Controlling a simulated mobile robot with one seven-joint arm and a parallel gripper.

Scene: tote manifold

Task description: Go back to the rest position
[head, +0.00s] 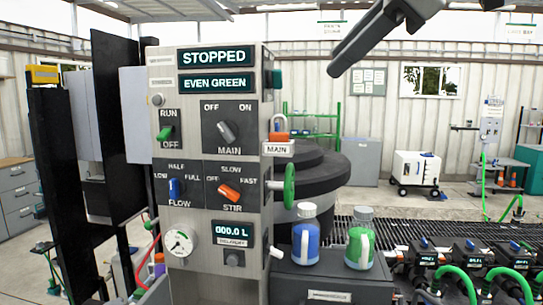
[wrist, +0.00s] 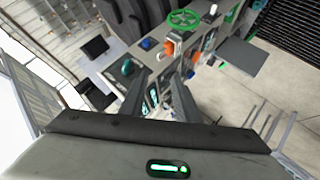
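My gripper (wrist: 163,82) shows in the wrist view with its two dark fingers apart and nothing between them. Part of my dark arm end hangs at the top right of the head view, clear of everything. The control panel (head: 198,108) stands left of centre in the head view. Its displays read STOPPED (head: 215,57) and EVEN GREEN (head: 215,83). It carries a green RUN/OFF switch (head: 166,132), a grey MAIN knob (head: 227,131), a blue FLOW knob (head: 175,188) and an orange STIR knob (head: 229,192). The lower display reads 000.0 L.
A green handwheel (head: 289,186) and an orange padlock-like piece (head: 276,137) stick out from the panel's right side. A blue bottle (head: 306,240) and a green bottle (head: 361,243) stand on a dark box. Green hoses (head: 459,277) and a grating lie at right.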

